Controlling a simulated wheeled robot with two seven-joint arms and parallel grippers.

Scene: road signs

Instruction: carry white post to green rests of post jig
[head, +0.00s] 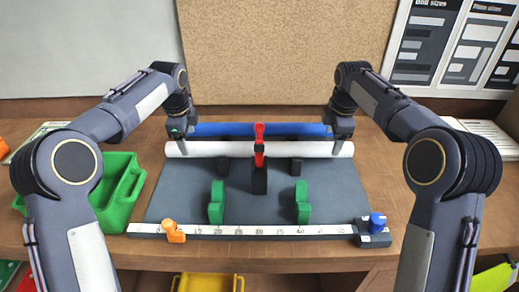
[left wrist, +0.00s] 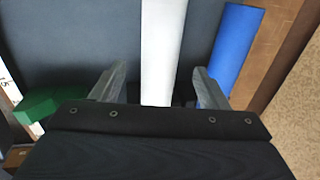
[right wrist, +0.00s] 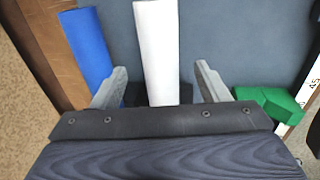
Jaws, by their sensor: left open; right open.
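The white post (head: 260,149) lies across the grey mat of the jig, in front of a blue post (head: 262,130). Two green rests (head: 216,203) (head: 302,204) stand nearer the front of the mat. My left gripper (head: 180,148) is open over the post's left end; in the left wrist view the white post (left wrist: 162,45) passes between its fingers (left wrist: 160,88). My right gripper (head: 341,146) is open over the right end; in the right wrist view the post (right wrist: 157,50) lies between its fingers (right wrist: 160,88). Contact with the post cannot be told.
A red and black clamp (head: 260,175) stands mid-mat. A scale bar (head: 250,231) with an orange stop (head: 173,231) and a blue-knobbed stop (head: 376,228) runs along the front. A green bin (head: 120,195) stands left. The mat between post and rests is mostly clear.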

